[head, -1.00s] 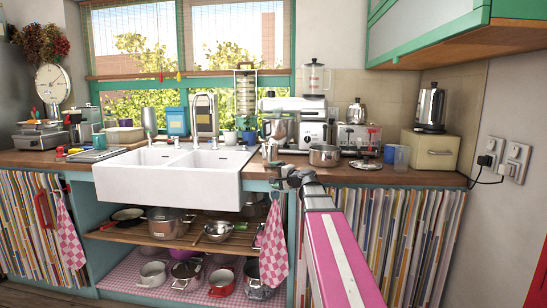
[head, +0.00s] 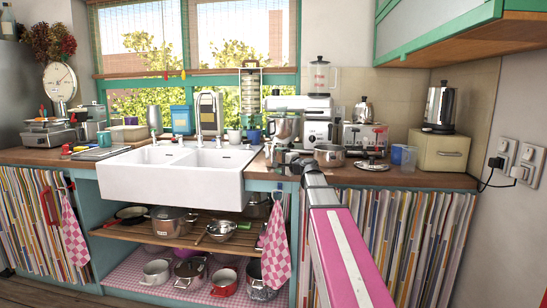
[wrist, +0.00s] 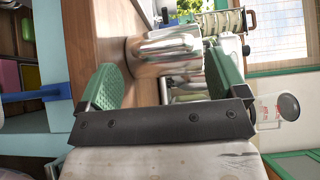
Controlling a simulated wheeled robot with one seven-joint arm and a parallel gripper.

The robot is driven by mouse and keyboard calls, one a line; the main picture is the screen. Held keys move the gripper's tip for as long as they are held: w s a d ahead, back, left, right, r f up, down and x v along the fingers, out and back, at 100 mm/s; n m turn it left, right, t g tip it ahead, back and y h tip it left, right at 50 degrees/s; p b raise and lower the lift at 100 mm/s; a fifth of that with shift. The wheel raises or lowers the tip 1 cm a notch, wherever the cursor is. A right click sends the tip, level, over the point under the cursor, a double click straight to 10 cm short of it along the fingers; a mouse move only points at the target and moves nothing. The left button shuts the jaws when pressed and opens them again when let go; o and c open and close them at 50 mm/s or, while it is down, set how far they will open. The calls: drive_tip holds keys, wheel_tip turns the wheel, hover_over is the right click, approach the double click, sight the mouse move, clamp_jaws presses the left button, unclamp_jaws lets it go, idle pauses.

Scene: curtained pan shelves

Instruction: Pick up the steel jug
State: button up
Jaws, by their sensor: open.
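The steel jug (wrist: 165,48) is shiny and fills the middle of the wrist view, beyond and between my green fingers. My gripper (wrist: 162,66) is open, one finger on the counter side and one on the upper side, with nothing held. Whether the fingers touch the jug cannot be told, but the jug appears just ahead of them. In the head view my gripper (head: 286,160) is at the counter's front edge, right of the sink, and hides much of what stands behind it.
The white sink (head: 172,186) is left of my gripper. A steel pan (head: 329,156) stands close to its right, with a coffee machine (head: 317,130) and toaster behind. The wooden counter (head: 435,179) has some bare room at the right front.

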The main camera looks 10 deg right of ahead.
sight(273, 157)
drive_tip(key=x, duration=0.5)
drive_tip(key=shift+d, duration=0.15)
drive_tip(key=c, duration=0.9)
drive_tip(key=shift+r, duration=0.1)
drive_tip(key=shift+c, duration=1)
drive_tip(key=shift+r, duration=0.1)
